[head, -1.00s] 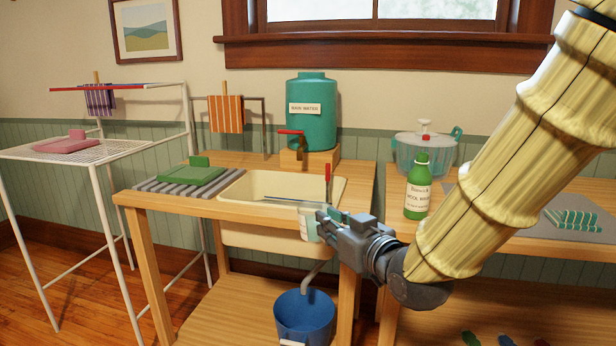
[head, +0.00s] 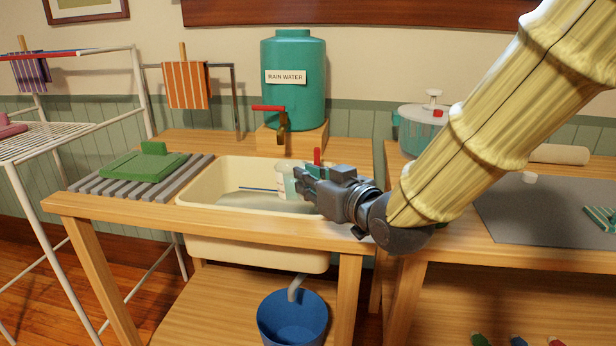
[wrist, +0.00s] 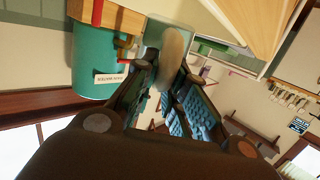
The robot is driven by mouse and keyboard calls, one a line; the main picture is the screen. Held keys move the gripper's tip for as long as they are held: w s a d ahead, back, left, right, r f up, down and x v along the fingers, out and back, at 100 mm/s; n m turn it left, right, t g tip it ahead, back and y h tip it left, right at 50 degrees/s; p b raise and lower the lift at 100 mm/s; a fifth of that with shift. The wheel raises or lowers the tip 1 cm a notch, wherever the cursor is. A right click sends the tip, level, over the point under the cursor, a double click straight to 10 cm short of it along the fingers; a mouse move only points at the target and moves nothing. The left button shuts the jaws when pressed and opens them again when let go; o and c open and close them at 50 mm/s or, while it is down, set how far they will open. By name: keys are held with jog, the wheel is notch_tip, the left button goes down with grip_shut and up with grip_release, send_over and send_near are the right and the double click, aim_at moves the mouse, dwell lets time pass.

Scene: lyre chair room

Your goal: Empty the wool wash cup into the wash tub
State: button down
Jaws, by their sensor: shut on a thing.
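My gripper (head: 310,182) is shut on a small clear cup (head: 286,182), which I take to be the wool wash cup. The cup is over the right part of the cream wash tub (head: 245,250), seemingly a little tilted. In the wrist view the cup (wrist: 152,38) shows beyond the fingers, with something pale beige in or behind it. I cannot tell how full it is, and no stream of liquid shows. The tub is set in the wooden stand and has a greyish surface inside, perhaps water.
A green rain water tank (head: 293,95) with a red-handled tap (head: 280,115) stands behind the tub. A green board (head: 146,163) lies on the grey slatted rack at left. A blue bucket (head: 292,315) stands below. My arm covers part of the right table.

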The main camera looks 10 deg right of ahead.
jog(key=shift+w+a, duration=0.1)
jog(key=shift+a, duration=0.05)
jog(key=shift+s+r+p, duration=0.15)
jog(key=shift+s+p, duration=0.05)
jog(key=shift+p, duration=0.1)
jog(key=shift+g+h, duration=0.3)
jog(key=shift+g, duration=0.6)
jog(key=shift+w+a+r+p, duration=0.1)
jog(key=shift+w+r+p, duration=0.4)
jog(key=shift+p, duration=1.05)
jog(key=shift+w+a+r+p, duration=0.15)
jog(key=shift+r+p, duration=0.7)
jog(key=shift+p, duration=0.75)
jog(key=shift+w+a+r+p, duration=0.1)
jog(key=shift+w+r+p, duration=0.15)
jog(key=shift+r+p, duration=0.85)
jog(key=shift+w+a+r+g+h+p, duration=0.3)
jog(key=shift+w+g+p, duration=0.3)
jog(key=shift+p, duration=1.85)
jog(key=shift+w+a+r+g+h+p, duration=0.25)
jog(key=shift+w+g+p, duration=0.35)
jog(key=shift+p, duration=1.8)
jog(key=shift+w+a+r+g+p, duration=0.15)
jog(key=shift+w+a+g+p, duration=0.35)
jog(key=shift+p, duration=1.05)
jog(key=shift+w+d+r+p, duration=0.15)
jog(key=shift+w+r+p, duration=0.1)
jog(key=shift+p, duration=0.2)
